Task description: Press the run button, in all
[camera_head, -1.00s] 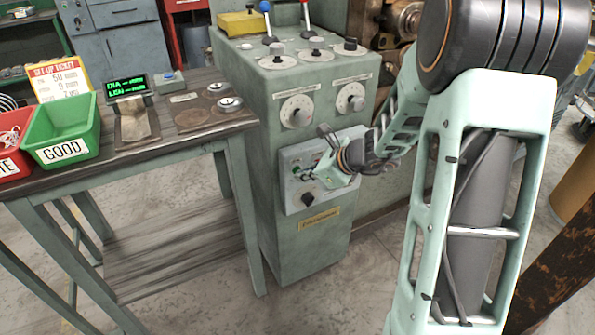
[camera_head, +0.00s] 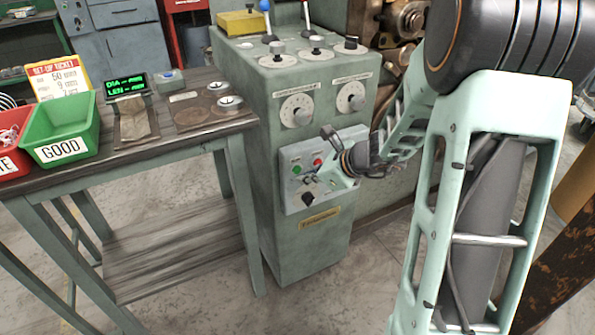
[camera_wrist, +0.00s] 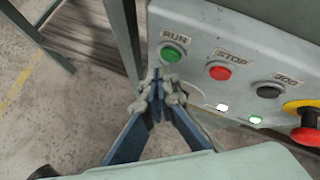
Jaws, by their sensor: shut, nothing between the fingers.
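The control panel (camera_head: 291,199) is on the lower front of the green machine. In the wrist view the green run button (camera_wrist: 172,53) sits under its RUN label, at the panel's left end. It also shows in the head view (camera_head: 297,169). My gripper (camera_wrist: 157,84) is shut and empty. Its fingertips appear just below and slightly left of the run button in the wrist view, apart from it in the picture. The gap in depth is hard to tell. The red stop button (camera_wrist: 219,72) is to the right of the run button.
A black JOG button (camera_wrist: 269,90) and a red emergency knob on yellow (camera_wrist: 305,125) continue to the right. Lit lamps (camera_wrist: 222,107) lie below the buttons. A workbench (camera_head: 150,152) with a green GOOD bin (camera_head: 62,135) stands left of the machine.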

